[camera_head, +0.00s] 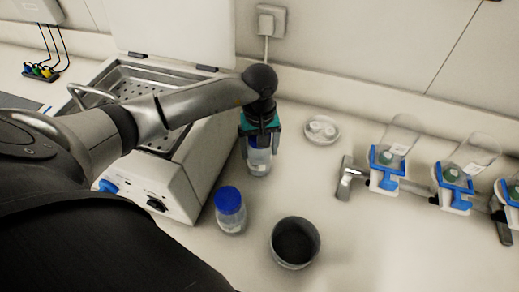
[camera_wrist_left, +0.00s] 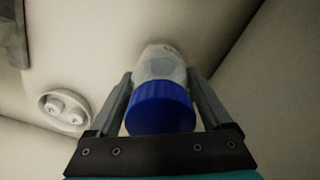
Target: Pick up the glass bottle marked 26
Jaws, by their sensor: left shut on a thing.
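A clear glass bottle with a blue cap (camera_head: 258,160) stands upright on the bench beside the water bath. My left gripper (camera_head: 260,138) is above it with its fingers down around the cap end, shut on it. In the left wrist view the bottle (camera_wrist_left: 160,106) shows its blue cap between the two fingers of the left gripper (camera_wrist_left: 160,100). A second blue-capped bottle (camera_head: 230,210) stands nearer, apart from the gripper. I cannot read a number on either bottle. My right gripper is not in view.
The water bath (camera_head: 190,175) with its lid raised is at left. A dark round pot (camera_head: 295,243) stands in front. A small dish (camera_head: 321,130) with white round pieces lies behind; several blue clamps holding glass vessels (camera_head: 387,165) are at right. Bench between is clear.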

